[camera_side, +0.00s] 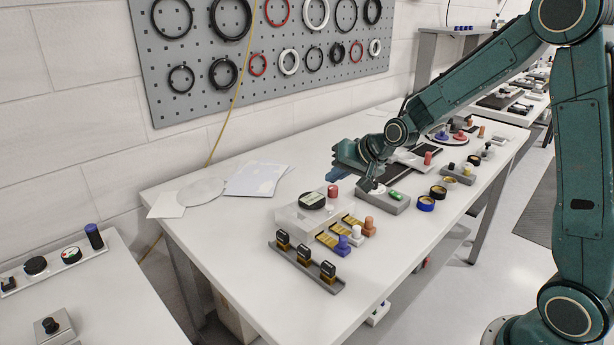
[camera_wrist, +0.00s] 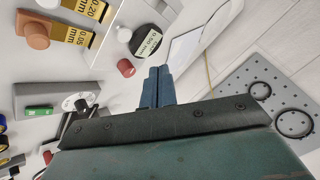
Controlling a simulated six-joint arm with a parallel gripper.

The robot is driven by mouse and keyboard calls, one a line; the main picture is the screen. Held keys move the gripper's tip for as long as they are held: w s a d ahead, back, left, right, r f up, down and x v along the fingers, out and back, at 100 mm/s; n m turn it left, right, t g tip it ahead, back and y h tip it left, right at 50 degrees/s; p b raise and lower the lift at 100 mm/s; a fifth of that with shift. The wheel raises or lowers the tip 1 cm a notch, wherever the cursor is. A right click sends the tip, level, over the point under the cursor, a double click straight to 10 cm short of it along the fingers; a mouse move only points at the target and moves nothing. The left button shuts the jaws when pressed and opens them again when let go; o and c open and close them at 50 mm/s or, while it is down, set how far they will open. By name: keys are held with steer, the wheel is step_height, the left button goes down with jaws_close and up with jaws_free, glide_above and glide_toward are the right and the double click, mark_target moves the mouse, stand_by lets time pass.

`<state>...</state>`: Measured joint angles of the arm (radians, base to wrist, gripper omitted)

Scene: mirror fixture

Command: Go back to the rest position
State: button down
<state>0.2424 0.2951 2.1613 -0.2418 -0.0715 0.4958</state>
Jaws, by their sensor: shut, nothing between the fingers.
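My gripper (camera_side: 349,157) hangs above the white table (camera_side: 240,245), level with the middle of the work area, on the end of my green arm. In the wrist view its two blue fingers (camera_wrist: 157,85) are pressed together with nothing between them. A red cylinder (camera_side: 332,191) stands just below and left of the fingers in the side view; it also shows beside the fingertips in the wrist view (camera_wrist: 126,68). The black-topped round piece (camera_side: 312,200) rests on a clear block near it. The gripper appears apart from all of these.
A grey block with a green display (camera_side: 394,195) lies right of the gripper. Gold gauge strips (camera_side: 342,229) and a rail with black-topped pieces (camera_side: 305,262) stand at the front. Blue and yellow rings (camera_side: 426,203) lie at right. A pegboard (camera_side: 215,90) hangs behind. The table's left front is clear.

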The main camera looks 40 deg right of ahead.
steer(key=s+a+r+n+g, duration=0.1)
steer(key=s+a+r+n, duration=0.1)
steer(key=s+r, duration=0.4)
steer(key=s+a+r+n+g, duration=0.1)
steer(key=s+a+r+n, duration=0.15)
steer(key=s, duration=0.55)
steer(key=s+a+r+n+g+h, duration=0.1)
steer(key=s+r+n, duration=0.1)
steer(key=s, duration=1.5)
steer(key=shift+n, duration=0.55)
steer(key=shift+a, duration=0.1)
